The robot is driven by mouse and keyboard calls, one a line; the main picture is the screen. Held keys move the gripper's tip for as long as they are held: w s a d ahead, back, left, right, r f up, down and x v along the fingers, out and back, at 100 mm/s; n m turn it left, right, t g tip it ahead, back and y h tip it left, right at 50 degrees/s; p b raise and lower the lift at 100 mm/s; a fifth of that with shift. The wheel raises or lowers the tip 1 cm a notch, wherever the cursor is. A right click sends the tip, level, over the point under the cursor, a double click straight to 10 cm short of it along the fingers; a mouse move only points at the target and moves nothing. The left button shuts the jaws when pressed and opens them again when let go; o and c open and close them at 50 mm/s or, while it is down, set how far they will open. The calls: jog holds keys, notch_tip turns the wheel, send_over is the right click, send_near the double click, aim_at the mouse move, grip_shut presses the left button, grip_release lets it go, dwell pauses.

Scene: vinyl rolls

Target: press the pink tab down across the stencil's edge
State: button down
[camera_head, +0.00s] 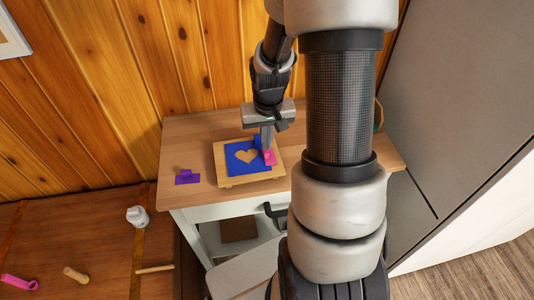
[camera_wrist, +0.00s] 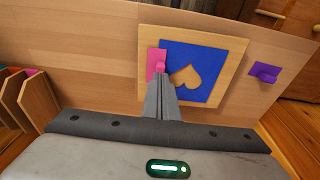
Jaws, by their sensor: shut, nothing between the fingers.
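The blue stencil (camera_head: 236,168) with a heart-shaped cutout lies flat on a light wooden board (camera_head: 222,173) on the table. It also shows in the wrist view (camera_wrist: 220,60). The pink tab (camera_head: 270,158) lies at the stencil's right edge in the head view. In the wrist view the pink tab (camera_wrist: 152,62) lies along the stencil's left edge, with a raised pink grip on it. My gripper (camera_head: 267,149) is shut and empty, pointing down at the tab. In the wrist view its fingertips (camera_wrist: 163,76) overlap the tab's grip; I cannot tell whether they touch.
A purple tab (camera_head: 187,178) lies on the table left of the board; the tabletop between them is clear. A wooden rack (camera_wrist: 35,95) stands at the left in the wrist view. A lower brown surface (camera_head: 100,240) holds a white object (camera_head: 137,216) and several small items.

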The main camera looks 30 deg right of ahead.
jog(key=shift+f+b, duration=0.65)
jog(key=shift+f, duration=0.15)
jog(key=shift+r, duration=0.1)
notch_tip(320, 180, up, 9)
jog(key=p, duration=0.6)
jog(key=shift+p, duration=0.3)
jog(key=shift+r, duration=0.1)
dwell(0.5)
jog(key=s+a+r+n+t, duration=0.1)
jog(key=s+a+r+t, duration=0.1)
jog(key=s+a+r, duration=0.4)
jog(key=s+a+r+n+t, duration=0.1)
jog(key=s+a+r+n, duration=0.1)
jog(key=s+a+r, duration=0.4)
jog(key=s+r, duration=0.4)
jog(key=r, duration=0.6)
jog(key=shift+a+t, duration=0.15)
jog(key=shift+t, duration=0.25)
